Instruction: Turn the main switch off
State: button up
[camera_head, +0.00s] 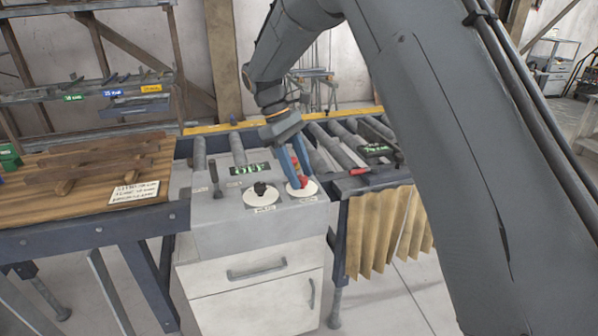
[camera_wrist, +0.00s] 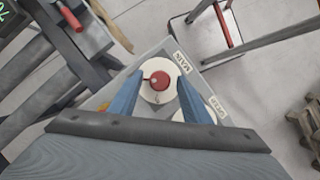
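The main switch is a red knob (camera_wrist: 159,80) on a white round plate beside a label reading MAIN. In the head view the red knob (camera_head: 300,183) sits on top of the grey control box (camera_head: 215,212), partly covered by my fingers. My gripper (camera_wrist: 160,78) has two blue fingers, spread apart on either side of the knob with a gap to it. In the head view my gripper (camera_head: 298,176) reaches down over the knob. The knob's exact setting is hard to read.
A black knob (camera_head: 260,189) on its own white plate is left of the switch, with a small green-lettered display (camera_head: 250,169) behind. A lever (camera_head: 214,178) stands further left. A roller conveyor (camera_head: 325,145) lies behind, a wooden bench (camera_head: 80,180) left.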

jog(key=b+v, duration=0.2)
jog(key=v, duration=0.5)
jog(key=shift+a+r+b, duration=0.15)
jog(key=shift+r+b, duration=0.2)
jog(key=shift+b, duration=0.05)
jog(key=shift+w, duration=0.1)
jog(key=s+d+f, duration=0.1)
jog(key=d, duration=0.1)
jog(key=d+f+m, duration=0.1)
jog(key=d, duration=0.1)
jog(key=s+d+f+m+y, duration=0.1)
jog(key=d, duration=0.1)
jog(key=shift+s+f+t, duration=0.2)
jog(key=shift+s+t, duration=0.1)
jog(key=shift+s, duration=0.05)
jog(key=s+d+f+m+t+y+b, duration=0.1)
jog(key=s+d+f+m, duration=0.4)
jog(key=s, duration=0.5)
jog(key=s+d+f+m+t+y+b, duration=0.1)
jog(key=s+d+f+m+t, duration=0.1)
jog(key=s+d+f+m, duration=0.3)
jog(key=shift+s+d+f+y, duration=0.4)
jog(key=shift+s+d+f, duration=1.45)
jog(key=shift+s, duration=1.3)
